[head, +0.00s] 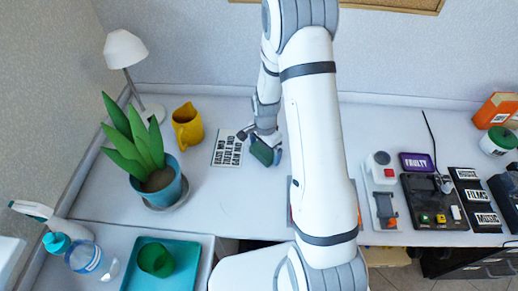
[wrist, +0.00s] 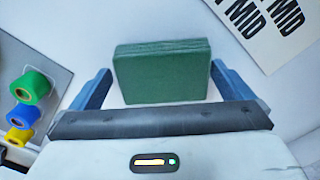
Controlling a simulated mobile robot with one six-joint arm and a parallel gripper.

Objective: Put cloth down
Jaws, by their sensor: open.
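The cloth is a folded dark green block (wrist: 162,73), lying on the white desk in the wrist view. It also shows in the head view (head: 263,154), beside the printed sign. My gripper (wrist: 160,90) is open, with one blue finger on each side of the cloth. A narrow strip of white shows between the cloth and each finger. In the head view my gripper (head: 258,145) is low over the desk at the cloth, partly covering it. Whether the cloth's underside rests fully on the desk is hard to see.
A printed sign (head: 228,148) lies just left of the cloth. A yellow jug (head: 187,127) and a potted plant (head: 158,185) stand further left. A teal tray (head: 185,272) holds a green cup (head: 156,260). Colored rolls (wrist: 33,86) stand at the wrist view's left edge.

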